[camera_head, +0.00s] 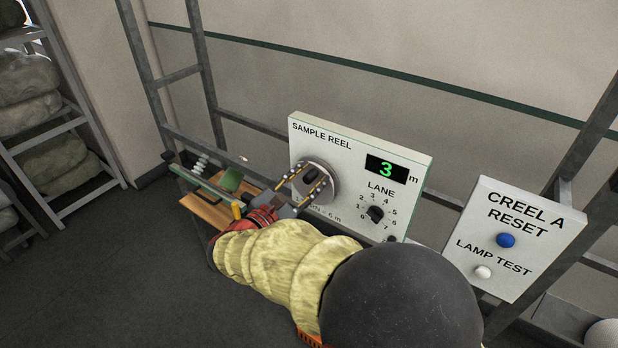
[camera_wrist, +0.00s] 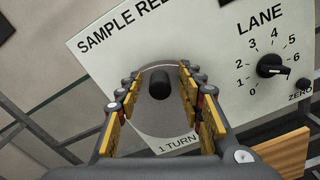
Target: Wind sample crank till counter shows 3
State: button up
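The sample reel panel (camera_head: 340,135) is a pale plate on the frame. Its counter (camera_head: 386,168) shows a green 3 with "m" beside it. The round crank disc (camera_head: 328,176) has a black crank knob (camera_wrist: 159,84), seen in the wrist view. My gripper (camera_head: 309,181) is at the disc, coming from the lower left. In the wrist view my gripper (camera_wrist: 158,92) has its yellow-and-black fingers spread on either side of the knob, with gaps between them and it. My fingers partly hide the disc and the label below it in the head view.
A Creel A panel (camera_head: 515,235) with blue and white buttons stands at right. A wooden board (camera_head: 205,210) lies left.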

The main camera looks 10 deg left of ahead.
jog(key=v, duration=1.2)
dwell(0.3)
